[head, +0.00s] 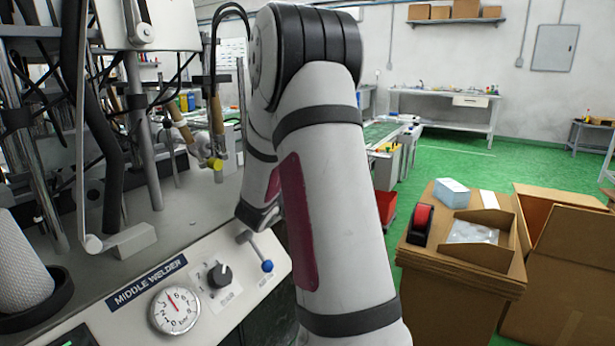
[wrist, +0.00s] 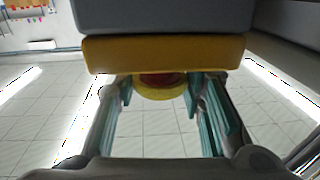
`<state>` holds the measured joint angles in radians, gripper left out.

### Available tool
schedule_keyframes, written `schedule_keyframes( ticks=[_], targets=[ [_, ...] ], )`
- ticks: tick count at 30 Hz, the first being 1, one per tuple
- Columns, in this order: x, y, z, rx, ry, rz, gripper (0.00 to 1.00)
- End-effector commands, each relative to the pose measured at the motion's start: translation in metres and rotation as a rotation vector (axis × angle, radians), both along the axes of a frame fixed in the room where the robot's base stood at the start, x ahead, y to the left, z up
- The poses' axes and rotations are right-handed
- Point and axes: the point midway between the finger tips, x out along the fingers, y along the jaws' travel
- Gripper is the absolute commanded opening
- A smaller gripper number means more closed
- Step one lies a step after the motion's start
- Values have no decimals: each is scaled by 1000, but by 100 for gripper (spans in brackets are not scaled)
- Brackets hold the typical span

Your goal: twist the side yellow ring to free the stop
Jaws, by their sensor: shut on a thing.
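In the wrist view a yellow ring (wrist: 160,93) sits with the red stop button (wrist: 158,79) at the edge of a yellow housing (wrist: 165,53). My gripper (wrist: 159,88) has one teal-padded finger on each side of the ring and is shut on it. The housing hides part of the red button, and the exact contact of the pads is hard to see. In the head view my arm hides my gripper, and I cannot make out the stop there.
The Middle Welder panel (head: 135,288) carries a gauge (head: 175,310), a black knob (head: 219,274) and a blue-tipped lever (head: 266,265) close to my arm. Welder rods and hoses stand at left. Cardboard boxes (head: 452,300) stand at right, with open green floor (head: 450,150) behind.

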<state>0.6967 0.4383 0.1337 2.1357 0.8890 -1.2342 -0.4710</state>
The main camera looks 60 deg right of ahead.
Motion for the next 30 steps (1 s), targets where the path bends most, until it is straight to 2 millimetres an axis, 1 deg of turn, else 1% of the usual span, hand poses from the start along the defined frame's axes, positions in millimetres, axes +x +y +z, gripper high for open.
schedule_keyframes(
  ticks=[9,21,22,24,30],
  targets=[
    [0,0,-2,4,3,-70,8],
    [0,0,-2,5,4,-75,8],
    [0,0,-2,5,4,-75,43],
    [0,0,-2,4,3,-75,58],
    [0,0,-1,3,2,-75,58]
  ],
)
